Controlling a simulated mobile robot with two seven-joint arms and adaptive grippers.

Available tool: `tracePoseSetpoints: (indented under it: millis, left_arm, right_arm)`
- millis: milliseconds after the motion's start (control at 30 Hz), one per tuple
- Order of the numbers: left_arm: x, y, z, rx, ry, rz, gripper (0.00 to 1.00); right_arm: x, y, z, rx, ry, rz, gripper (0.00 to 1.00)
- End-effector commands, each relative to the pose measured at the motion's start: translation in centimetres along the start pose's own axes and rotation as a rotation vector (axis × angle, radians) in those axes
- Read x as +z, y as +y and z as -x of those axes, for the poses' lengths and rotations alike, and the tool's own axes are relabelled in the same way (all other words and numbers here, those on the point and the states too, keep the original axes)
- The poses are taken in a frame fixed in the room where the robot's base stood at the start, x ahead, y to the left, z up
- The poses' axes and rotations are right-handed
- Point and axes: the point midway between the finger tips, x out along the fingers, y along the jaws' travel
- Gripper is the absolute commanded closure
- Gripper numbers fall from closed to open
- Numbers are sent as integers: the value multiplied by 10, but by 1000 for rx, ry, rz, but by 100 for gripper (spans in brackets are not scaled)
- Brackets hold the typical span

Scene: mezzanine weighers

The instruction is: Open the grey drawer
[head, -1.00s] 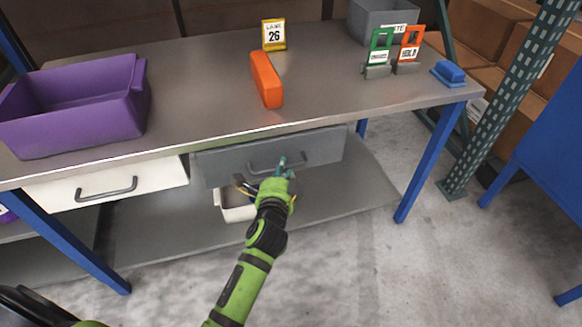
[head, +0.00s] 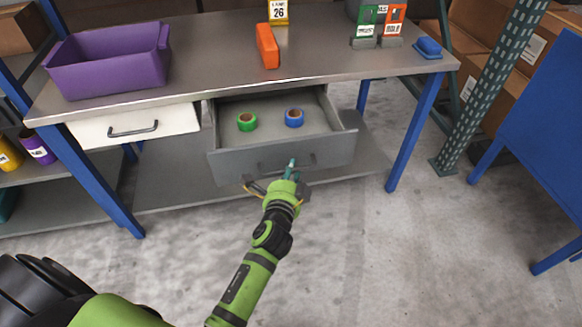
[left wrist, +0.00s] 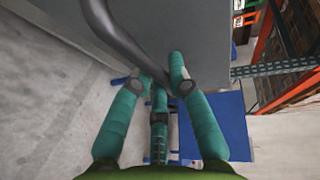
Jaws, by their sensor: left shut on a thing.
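The grey drawer (head: 230,165) under the bench is pulled out, and its inside shows. A green tape roll (head: 247,121) and a blue tape roll (head: 294,117) lie in it, apart from each other. My left gripper (head: 291,170) is at the drawer's front, shut on the drawer's handle. In the left wrist view the dark curved handle (left wrist: 125,42) passes between the teal fingers, in front of the grey drawer front (left wrist: 195,30). The gripper partly hides the handle in the head view. My right gripper is not in view.
A white drawer (head: 140,127) beside it on the left is closed. On the bench top (head: 205,65) stand a purple bin (head: 110,65) and an orange block (head: 267,46). A blue bench leg (head: 414,135) is to the right. The floor in front is clear.

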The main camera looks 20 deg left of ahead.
Motion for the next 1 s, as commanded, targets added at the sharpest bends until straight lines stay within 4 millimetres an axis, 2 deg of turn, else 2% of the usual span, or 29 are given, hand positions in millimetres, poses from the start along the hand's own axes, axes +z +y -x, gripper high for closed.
tracePoseSetpoints:
  millis: [467, 500, 533, 567, 867, 1000]
  left_arm:
    - [-1, 1, 3, 0, 0, 3, 100]
    - [-1, 1, 3, 1, 0, 3, 74]
    - [-1, 1, 2, 1, 0, 2, 62]
    - [-1, 1, 2, 1, 0, 2, 57]
    - [-1, 0, 3, 0, 0, 1, 57]
    - [-1, 1, 13, 1, 1, 1, 57]
  right_arm:
    - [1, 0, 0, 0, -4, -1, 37]
    - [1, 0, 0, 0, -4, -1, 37]
    - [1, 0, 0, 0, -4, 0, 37]
    - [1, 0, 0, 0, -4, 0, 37]
    - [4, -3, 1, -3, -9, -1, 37]
    - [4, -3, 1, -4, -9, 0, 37]
